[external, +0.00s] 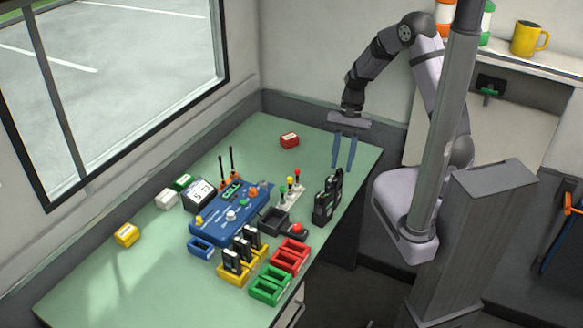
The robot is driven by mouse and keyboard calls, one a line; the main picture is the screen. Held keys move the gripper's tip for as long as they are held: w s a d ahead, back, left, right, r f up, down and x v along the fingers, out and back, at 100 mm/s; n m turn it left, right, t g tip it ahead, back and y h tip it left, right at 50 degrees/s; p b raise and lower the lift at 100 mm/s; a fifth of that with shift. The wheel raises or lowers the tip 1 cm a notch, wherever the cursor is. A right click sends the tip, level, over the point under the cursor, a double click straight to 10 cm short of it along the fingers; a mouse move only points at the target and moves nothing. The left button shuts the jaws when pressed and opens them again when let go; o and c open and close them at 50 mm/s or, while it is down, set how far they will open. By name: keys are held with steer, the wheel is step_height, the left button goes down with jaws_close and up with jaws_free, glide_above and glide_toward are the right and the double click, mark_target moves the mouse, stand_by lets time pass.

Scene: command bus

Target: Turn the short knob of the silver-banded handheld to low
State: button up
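Several black handhelds (251,237) stand upright in the yellow holder (231,275) near the front of the green table. Another dark upright unit (327,197), perhaps one or more handhelds, stands at the table's right side. A silver band and the short knobs are too small to make out, so I cannot tell which handheld is the silver-banded one. My gripper (343,167) points down above the table's far right part, behind the dark unit and apart from it. Its two blue fingers are spread with nothing between them.
A blue console (217,227) with knobs fills the middle. Red (290,256) and green (268,292) holders, a dark tray (273,221) and a small lever stand (292,192) crowd near it. A red block (289,140) lies at the back. The table's left front is clear.

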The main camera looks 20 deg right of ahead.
jaws_close()
steer(key=shift+s+r+m+p, duration=0.15)
steer(key=shift+m+p, duration=0.25)
steer(key=shift+m, duration=0.4)
steer(key=shift+d+m+t+y, duration=0.1)
steer(key=shift+m+t+y, duration=0.3)
steer(key=shift+m, duration=0.4)
steer(key=shift+o, duration=1)
jaws_free()
steer(key=b+v, duration=0.1)
steer(key=v, duration=0.6)
